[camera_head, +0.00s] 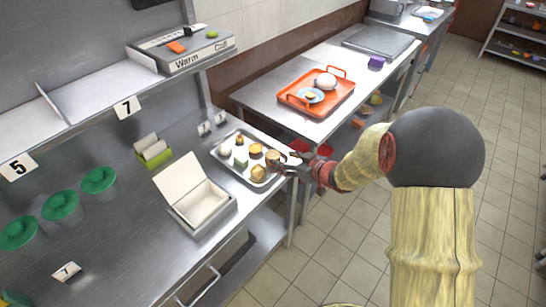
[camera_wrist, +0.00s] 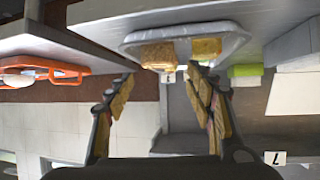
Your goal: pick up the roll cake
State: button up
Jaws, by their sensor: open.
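A light metal tray (camera_head: 223,166) holds several small pastries at the right end of the steel counter. A tan, roll-shaped piece (camera_head: 273,156) sits at its right side, nearest my gripper (camera_head: 288,166); it looks like the roll cake, though I cannot be sure. In the wrist view, a golden-brown piece (camera_wrist: 158,56) stands on the tray beyond the space between my fingers (camera_wrist: 163,76), with another yellow-brown piece (camera_wrist: 206,48) to its right. My gripper is open and empty, at the tray's right edge. My fingers partly cover the tray there in the head view.
Beside the tray are an open cream box (camera_head: 200,205) and a green holder (camera_head: 153,152). Green-lidded containers (camera_head: 99,181) line the left. An orange tray (camera_head: 318,103) rests on the table behind. A shelf (camera_head: 85,100) overhangs the counter's back. Tiled floor lies open at right.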

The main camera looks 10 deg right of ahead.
aim_at(276, 157)
jog(key=b+x, duration=0.2)
jog(key=x, duration=0.1)
jog(key=b+x, duration=0.1)
jog(key=x, duration=0.3)
jog(key=shift+s+d+f+b, duration=0.1)
jog(key=shift+d+f+b, duration=0.15)
jog(key=shift+b, duration=0.1)
jog(key=shift+w+a, duration=0.15)
jog(key=shift+w, duration=0.2)
jog(key=c, duration=0.3)
jog(key=c, duration=0.6)
